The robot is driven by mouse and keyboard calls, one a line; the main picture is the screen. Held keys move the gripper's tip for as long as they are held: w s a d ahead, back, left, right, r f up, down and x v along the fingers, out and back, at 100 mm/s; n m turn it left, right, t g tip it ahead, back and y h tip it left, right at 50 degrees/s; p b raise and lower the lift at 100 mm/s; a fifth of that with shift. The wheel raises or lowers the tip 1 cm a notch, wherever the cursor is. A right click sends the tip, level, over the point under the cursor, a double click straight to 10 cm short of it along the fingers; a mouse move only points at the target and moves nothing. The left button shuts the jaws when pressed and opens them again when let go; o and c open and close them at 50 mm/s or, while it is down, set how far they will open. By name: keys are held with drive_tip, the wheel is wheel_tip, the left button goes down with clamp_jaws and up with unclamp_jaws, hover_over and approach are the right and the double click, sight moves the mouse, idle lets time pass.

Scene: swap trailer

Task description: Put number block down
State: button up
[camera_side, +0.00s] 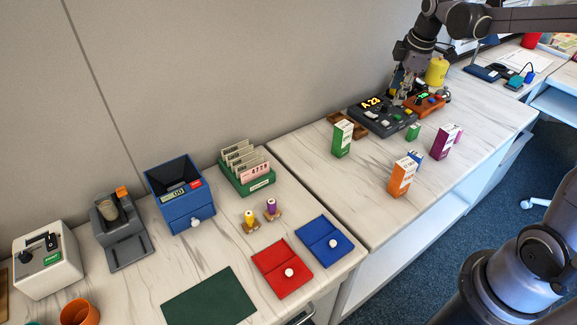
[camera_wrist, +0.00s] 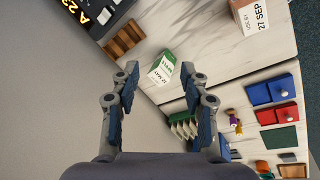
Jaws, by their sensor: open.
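My gripper (camera_side: 397,96) is at the far end of the counter, close above the dark console and the orange device in the side view. In the wrist view my gripper (camera_wrist: 159,78) has its fingers spread wide with nothing between them. The dark console (camera_side: 381,121) has a lit display reading A 23; part of it also shows in the wrist view (camera_wrist: 86,22). I cannot tell which thing is the number block.
A brown wooden tray (camera_side: 340,122) lies left of the console, and the orange device (camera_side: 428,104) to its right. Green (camera_side: 342,138), orange (camera_side: 402,176) and purple (camera_side: 442,141) boxes stand on the counter. A green card rack (camera_side: 247,180) and a blue bin (camera_side: 182,203) are on the nearer counter.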

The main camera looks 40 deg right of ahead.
drive_tip(key=w+d+f+n+g, duration=0.1)
drive_tip(key=d+f+n, duration=0.15)
drive_tip(key=d, duration=0.35)
drive_tip(key=w+d+f+n+g, duration=0.1)
drive_tip(key=w+d+f+n, duration=0.15)
drive_tip(key=d, duration=0.25)
drive_tip(key=n+y, duration=0.1)
drive_tip(key=n, duration=0.2)
hover_over(416, 126)
drive_tip(key=shift+g, duration=0.4)
drive_tip(key=f, duration=0.7)
drive_tip(key=shift+a+f, duration=0.2)
drive_tip(key=shift+f, duration=0.1)
drive_tip(key=shift+d+f, duration=0.1)
drive_tip(key=shift+f, duration=0.2)
drive_tip(key=shift+w+d+f, duration=0.1)
drive_tip(key=shift+f, duration=5.1)
clamp_jaws()
